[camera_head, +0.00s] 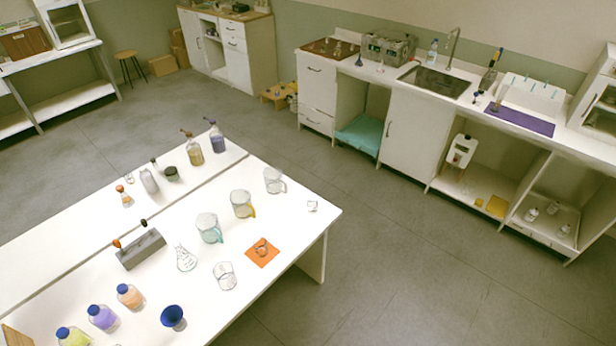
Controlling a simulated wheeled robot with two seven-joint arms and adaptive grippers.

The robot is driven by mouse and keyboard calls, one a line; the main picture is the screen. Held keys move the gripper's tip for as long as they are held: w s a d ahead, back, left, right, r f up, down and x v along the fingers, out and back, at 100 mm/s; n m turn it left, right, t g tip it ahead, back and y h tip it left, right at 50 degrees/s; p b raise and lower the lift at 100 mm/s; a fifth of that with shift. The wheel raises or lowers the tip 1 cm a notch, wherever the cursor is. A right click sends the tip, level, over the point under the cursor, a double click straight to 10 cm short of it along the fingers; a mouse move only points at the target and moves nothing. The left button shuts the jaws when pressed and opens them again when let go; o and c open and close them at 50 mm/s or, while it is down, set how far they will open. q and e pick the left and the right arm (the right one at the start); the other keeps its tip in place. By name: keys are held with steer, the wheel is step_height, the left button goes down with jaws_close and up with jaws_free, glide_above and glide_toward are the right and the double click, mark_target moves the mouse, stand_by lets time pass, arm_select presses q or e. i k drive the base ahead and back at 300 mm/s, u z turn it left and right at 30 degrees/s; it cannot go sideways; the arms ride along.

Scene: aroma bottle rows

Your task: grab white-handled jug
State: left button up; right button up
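The white-handled jug (273,181) stands upright on the white table (305,228), near its far right corner. It is clear, and its pale handle is on the right side. A jug with a yellow-orange handle (241,204) stands to its lower left. A jug with a teal handle (208,228) stands further along the same slanting row. The three jugs stand apart from each other. Neither of my grippers shows in the head view.
A small clear glass piece (312,206) lies right of the white-handled jug. An orange mat (263,252), a clear beaker (225,275), a flask (185,258) and a blue funnel (173,317) are nearer. Bottles stand at the left. Open floor separates the table from the sink counter.

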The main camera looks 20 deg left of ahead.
mark_target(272, 176)
steer(key=i, duration=0.65)
steer(key=u, duration=0.8)
steer(key=i, duration=0.4)
steer(key=u, duration=0.4)
